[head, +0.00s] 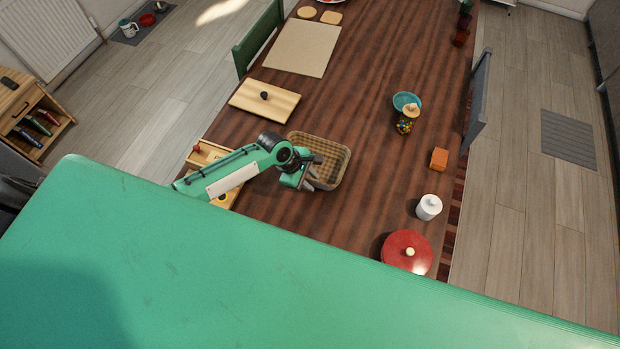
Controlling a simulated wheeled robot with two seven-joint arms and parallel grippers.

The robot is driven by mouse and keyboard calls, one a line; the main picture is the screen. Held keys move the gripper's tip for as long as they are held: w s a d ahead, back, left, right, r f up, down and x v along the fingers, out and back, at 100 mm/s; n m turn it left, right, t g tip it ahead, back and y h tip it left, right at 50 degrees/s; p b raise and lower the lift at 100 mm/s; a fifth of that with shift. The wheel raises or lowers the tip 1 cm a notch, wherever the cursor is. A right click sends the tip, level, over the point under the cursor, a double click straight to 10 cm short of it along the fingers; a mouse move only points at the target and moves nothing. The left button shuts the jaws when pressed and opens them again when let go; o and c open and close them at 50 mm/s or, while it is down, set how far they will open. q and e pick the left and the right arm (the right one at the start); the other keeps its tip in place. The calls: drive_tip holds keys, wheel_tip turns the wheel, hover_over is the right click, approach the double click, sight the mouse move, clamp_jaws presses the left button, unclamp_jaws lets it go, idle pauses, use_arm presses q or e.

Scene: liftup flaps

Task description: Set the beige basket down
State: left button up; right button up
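The beige basket (334,154) is a woven, checked, rounded-square basket at the middle of the dark striped wooden table, and it looks empty. My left gripper (312,181) is at the basket's near left side, with its fingers at the rim. The fingertips are small and partly hidden, so I cannot tell whether they are closed on the rim. I also cannot tell whether the basket's base touches the table (370,220). My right gripper does not show.
A wooden board (264,100) with a black knob lies behind left. A red lidded pot (407,252), white jar (429,207), orange block (439,159), candy jar (405,125) and teal bowl (405,101) stand right. The table between basket and jars is clear. My green body covers the foreground.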

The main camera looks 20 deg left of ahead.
use_arm(q)
drive_tip(key=b+v, duration=0.1)
drive_tip(key=v, duration=1.1)
drive_tip(key=shift+r, duration=0.1)
drive_tip(key=shift+a, duration=0.15)
